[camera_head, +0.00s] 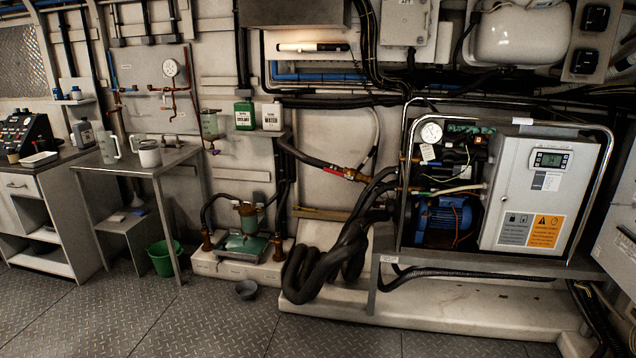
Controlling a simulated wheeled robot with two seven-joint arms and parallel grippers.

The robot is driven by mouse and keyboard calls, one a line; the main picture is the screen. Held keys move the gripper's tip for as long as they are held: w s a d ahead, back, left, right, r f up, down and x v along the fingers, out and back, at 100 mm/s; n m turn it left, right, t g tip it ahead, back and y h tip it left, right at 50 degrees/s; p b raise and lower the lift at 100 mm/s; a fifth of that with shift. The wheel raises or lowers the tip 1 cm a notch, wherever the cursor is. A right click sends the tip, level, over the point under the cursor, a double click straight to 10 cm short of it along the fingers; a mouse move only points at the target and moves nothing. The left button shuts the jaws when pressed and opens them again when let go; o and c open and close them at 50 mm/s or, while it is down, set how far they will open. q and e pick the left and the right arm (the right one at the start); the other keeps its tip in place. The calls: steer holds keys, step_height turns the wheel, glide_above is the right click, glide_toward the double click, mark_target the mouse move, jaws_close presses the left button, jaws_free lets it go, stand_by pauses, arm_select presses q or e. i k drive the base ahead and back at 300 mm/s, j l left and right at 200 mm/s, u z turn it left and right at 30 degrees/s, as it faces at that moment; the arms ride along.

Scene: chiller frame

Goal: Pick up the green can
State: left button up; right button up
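Neither of my grippers is in the head view, and nothing is seen touching the green can.
A metal table (165,160) with a white jug (108,147) and a mug (149,154) stands left. The chiller frame (376,275) fills the right.

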mark_target(244, 113)
steer(key=i+j+u, duration=0.2)
steer(key=i+u, duration=0.15)
steer(key=i, duration=0.4)
steer(key=i+u, duration=0.35)
steer(key=i, duration=0.4)
steer(key=i+l+u, duration=0.35)
steer(key=i, duration=0.4)
steer(key=i+j, duration=0.05)
